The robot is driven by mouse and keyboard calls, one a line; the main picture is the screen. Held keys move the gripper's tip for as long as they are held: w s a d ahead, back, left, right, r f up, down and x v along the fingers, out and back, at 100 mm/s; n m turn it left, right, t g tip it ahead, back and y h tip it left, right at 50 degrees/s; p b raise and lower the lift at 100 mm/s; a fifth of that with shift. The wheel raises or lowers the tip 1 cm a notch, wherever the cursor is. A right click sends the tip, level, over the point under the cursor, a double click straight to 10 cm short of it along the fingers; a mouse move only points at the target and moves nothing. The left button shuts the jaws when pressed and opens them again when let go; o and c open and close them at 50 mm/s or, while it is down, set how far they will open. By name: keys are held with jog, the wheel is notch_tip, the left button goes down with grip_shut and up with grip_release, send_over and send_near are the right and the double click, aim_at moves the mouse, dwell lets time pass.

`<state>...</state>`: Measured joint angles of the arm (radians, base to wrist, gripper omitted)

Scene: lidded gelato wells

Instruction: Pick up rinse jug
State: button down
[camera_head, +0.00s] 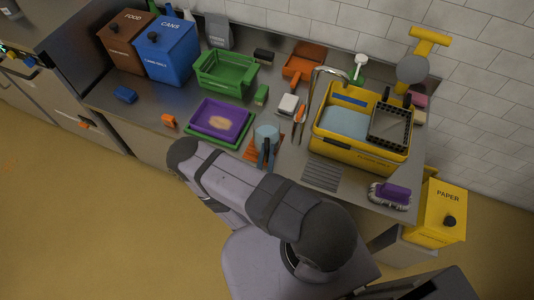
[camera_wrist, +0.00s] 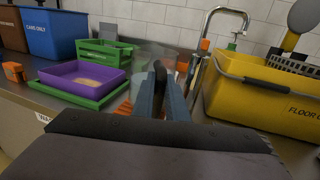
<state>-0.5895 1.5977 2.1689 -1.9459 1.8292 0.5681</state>
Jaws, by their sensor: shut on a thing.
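The rinse jug (camera_head: 267,131) is a pale, see-through blue vessel standing upright near the counter's front, right of the purple tray. In the wrist view the clear jug (camera_wrist: 147,56) shows behind the fingers, with its dark handle between them. My gripper (camera_head: 267,150) reaches it from the front. In the wrist view its blue-grey fingers (camera_wrist: 160,90) are shut on the handle. The jug's lower part is mostly hidden by the fingers, and I cannot tell whether its base touches the orange mat (camera_head: 250,150) beneath.
A purple tray (camera_head: 219,119) on a green tray is at left. A yellow basin (camera_head: 362,158) with blue contents and a dark basket is at right, a tap (camera_head: 328,70) beside it. Orange-handled tools (camera_head: 299,115) lie behind the jug. A purple brush (camera_head: 391,194) sits at the right front.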

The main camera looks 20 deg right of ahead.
notch_tip(320, 180, up, 8)
jog(key=shift+r, duration=0.15)
dwell(0.3)
dwell(0.7)
